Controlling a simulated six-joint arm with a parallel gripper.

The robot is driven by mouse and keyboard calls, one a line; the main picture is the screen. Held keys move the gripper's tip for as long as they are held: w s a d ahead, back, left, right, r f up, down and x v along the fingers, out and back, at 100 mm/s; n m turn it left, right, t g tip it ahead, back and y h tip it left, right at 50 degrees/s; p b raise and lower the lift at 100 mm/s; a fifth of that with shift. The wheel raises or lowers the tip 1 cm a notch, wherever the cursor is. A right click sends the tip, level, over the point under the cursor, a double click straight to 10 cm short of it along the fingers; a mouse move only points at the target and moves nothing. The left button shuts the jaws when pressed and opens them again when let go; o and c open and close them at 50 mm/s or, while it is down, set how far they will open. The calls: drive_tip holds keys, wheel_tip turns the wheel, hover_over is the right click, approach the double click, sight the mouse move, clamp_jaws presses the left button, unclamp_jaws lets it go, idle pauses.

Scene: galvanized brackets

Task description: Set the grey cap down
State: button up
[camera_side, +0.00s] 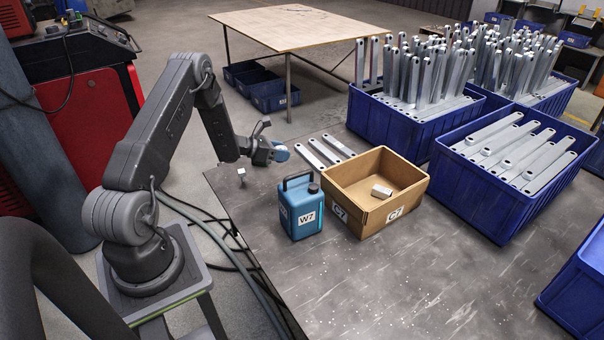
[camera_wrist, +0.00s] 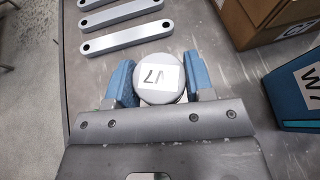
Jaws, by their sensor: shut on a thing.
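The grey cap (camera_wrist: 146,97) is round, with a white label on top reading V7 that appears upside down in the wrist view. It sits between the two blue finger pads of my gripper (camera_wrist: 160,84), which is shut on it. In the side view my gripper (camera_side: 268,152) is above the table's far left part, behind the blue jug; I cannot make out the cap clearly there. How far the cap is from the table top I cannot tell.
Flat brackets (camera_wrist: 129,38) lie beside the gripper. Blue crates (camera_side: 500,205) of brackets stand right. The table's front (camera_side: 400,290) is clear.

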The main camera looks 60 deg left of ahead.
drive_tip(key=w+d+f, duration=0.1)
drive_tip(key=w, duration=0.1)
drive_tip(key=w+d+f, duration=0.1)
drive_tip(key=w, duration=0.1)
drive_tip(key=w+d+f, duration=0.1)
drive_tip(key=w+f, duration=0.1)
drive_tip(key=shift+d+f, duration=0.1)
drive_tip(key=shift+d, duration=0.2)
drive_tip(key=shift+f, duration=2.05)
drive_tip(key=shift+f, duration=0.1)
drive_tip(key=o, duration=1)
